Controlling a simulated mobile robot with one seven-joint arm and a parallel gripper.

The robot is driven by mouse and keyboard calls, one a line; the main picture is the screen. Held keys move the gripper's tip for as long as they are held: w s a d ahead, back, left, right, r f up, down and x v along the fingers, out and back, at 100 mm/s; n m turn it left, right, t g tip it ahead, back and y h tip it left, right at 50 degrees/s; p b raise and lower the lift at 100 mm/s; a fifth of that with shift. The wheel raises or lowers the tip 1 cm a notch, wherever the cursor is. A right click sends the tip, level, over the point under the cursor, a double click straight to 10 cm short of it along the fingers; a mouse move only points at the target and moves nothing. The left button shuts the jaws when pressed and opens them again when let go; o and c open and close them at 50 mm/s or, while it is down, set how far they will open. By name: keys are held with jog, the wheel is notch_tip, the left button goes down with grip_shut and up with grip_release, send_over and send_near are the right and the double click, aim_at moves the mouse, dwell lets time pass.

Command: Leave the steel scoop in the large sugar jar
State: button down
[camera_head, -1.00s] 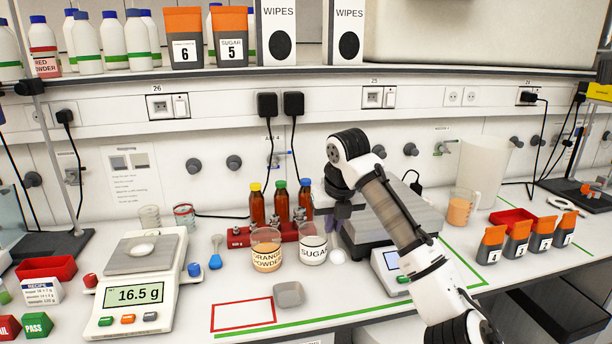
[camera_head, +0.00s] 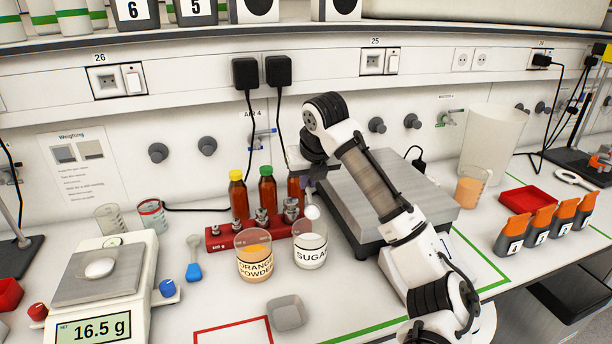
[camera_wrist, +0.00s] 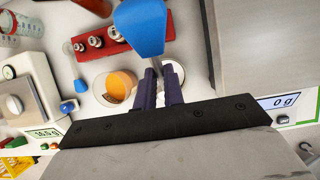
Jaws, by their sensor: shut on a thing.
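My gripper (camera_head: 310,186) is shut on the steel scoop (camera_head: 312,212), whose pale rounded bowl hangs below the fingers. In the wrist view, the scoop's blue handle (camera_wrist: 140,28) rises between the purple fingers (camera_wrist: 161,90) towards the camera. The clear sugar jar (camera_head: 310,256), labelled SUGAR, stands directly below the bowl in the head view. The bowl appears at or just above the jar's rim; I cannot tell whether it is inside the opening. The fingers hide part of the jar (camera_wrist: 177,70) in the wrist view.
The orange powder jar (camera_head: 255,266) stands close left of the sugar jar. A grey dish (camera_head: 288,312) lies in front. A blue spoon (camera_head: 194,268) lies left.

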aim_at(312, 206)
jog(key=shift+s+d+f+b, duration=0.1)
jog(key=shift+s+f+b, duration=0.05)
jog(key=shift+f+b, duration=0.4)
jog(key=shift+s+d+f+b, duration=0.1)
jog(key=shift+s+f+b, duration=0.05)
jog(key=shift+f+b, duration=0.4)
jog(key=f+b, duration=0.1)
jog(key=b, duration=0.1)
jog(key=f+t+b, duration=0.1)
jog(key=f+b, duration=0.1)
jog(key=b, duration=0.1)
jog(key=s+f+t+b, duration=0.1)
jog(key=b, duration=0.2)
jog(key=shift+d+f+y, duration=0.1)
jog(key=shift+f+y, duration=0.2)
jog(key=shift+f, duration=0.05)
jog(key=shift+f+b, duration=1.2)
jog(key=shift+f, duration=1.15)
jog(key=c, duration=1.4)
grip_release()
jog(key=shift+c, duration=0.2)
jog(key=shift+r, duration=0.1)
jog(key=b+v, duration=0.1)
jog(key=v, duration=1.2)
jog(key=shift+s+r+b, duration=0.25)
jog(key=shift+b, duration=0.1)
jog(key=shift+d, duration=0.15)
